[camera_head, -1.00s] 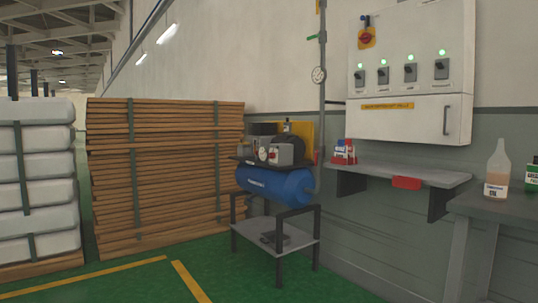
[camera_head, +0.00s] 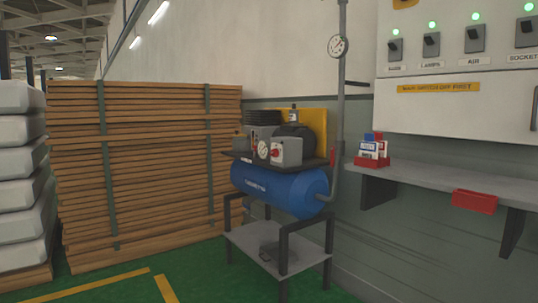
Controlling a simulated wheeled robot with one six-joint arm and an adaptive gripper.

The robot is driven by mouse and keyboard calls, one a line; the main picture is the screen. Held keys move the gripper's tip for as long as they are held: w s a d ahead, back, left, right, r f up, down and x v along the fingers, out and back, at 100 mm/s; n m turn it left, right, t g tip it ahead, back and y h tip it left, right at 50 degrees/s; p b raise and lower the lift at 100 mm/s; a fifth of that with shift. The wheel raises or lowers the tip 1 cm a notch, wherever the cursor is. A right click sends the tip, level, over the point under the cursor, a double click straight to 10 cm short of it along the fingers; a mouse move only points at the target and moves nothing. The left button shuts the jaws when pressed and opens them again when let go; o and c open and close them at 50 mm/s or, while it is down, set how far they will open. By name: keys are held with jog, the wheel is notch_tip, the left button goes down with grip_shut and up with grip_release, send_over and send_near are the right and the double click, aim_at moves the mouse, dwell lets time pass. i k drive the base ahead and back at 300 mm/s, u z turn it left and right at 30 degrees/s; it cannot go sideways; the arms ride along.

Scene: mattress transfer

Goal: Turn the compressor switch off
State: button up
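The compressor is a blue tank (camera_head: 280,188) on a dark stand, with a motor and pump on top. A grey switch box (camera_head: 287,151) with a small red knob sits on top at the front, beside a round gauge (camera_head: 263,150). The knob's setting is too small to tell. A white wall cabinet (camera_head: 455,95) at the upper right carries several switches with green lights, one labelled AIR (camera_head: 474,41). My gripper is not in view.
A grey wall shelf (camera_head: 430,190) holds a red box of small packs (camera_head: 372,150), with a red bin (camera_head: 474,202) at its front edge. Stacked planks (camera_head: 150,170) and white sacks (camera_head: 20,180) stand at the left. Green floor (camera_head: 110,290) is open in front.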

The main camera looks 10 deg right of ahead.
aim_at(275, 152)
jog(key=u, duration=0.85)
jog(key=i, duration=0.85)
jog(key=u, duration=0.7)
jog(key=i, duration=0.75)
jog(key=z, duration=0.8)
jog(key=i, duration=0.6)
jog(key=z, duration=0.5)
